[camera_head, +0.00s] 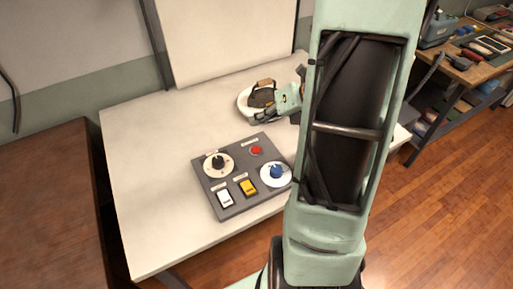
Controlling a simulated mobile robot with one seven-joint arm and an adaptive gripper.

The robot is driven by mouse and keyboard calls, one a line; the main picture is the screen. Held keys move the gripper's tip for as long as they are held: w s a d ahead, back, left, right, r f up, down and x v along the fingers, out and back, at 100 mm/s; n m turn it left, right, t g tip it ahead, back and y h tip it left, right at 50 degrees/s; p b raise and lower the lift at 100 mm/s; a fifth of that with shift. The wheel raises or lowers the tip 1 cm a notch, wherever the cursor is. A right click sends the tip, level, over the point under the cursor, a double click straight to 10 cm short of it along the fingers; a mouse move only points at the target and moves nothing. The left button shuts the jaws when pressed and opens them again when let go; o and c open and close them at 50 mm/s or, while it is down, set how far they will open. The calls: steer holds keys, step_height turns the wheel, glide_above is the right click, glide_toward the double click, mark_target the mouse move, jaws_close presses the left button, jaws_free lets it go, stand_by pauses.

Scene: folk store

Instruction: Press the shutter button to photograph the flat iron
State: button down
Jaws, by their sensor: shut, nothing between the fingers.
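The flat iron (261,94), dark with a brown handle, sits on a round white plate (243,103) near the back of the white table. A grey control panel (231,203) lies on the table in front of it. It carries a red round button (256,151), which looks like the shutter button; its label is too small to read. My gripper (256,119) is shut and empty, at the front right of the iron in the picture and beyond the red button. It covers part of the plate; I cannot tell whether it touches it.
The panel also has a black knob (218,162), a blue knob (276,172), a white switch (225,198) and a yellow switch (248,187). A white backdrop (225,35) stands behind the plate. The table's left side is clear. My arm hides the table's right side.

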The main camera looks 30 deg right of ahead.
mark_target(258, 149)
steer(key=shift+f, duration=0.1)
step_height(258, 149, down, 9)
steer(key=b, duration=0.8)
steer(key=shift+r, duration=0.2)
stand_by(0.9)
steer(key=shift+f, duration=0.4)
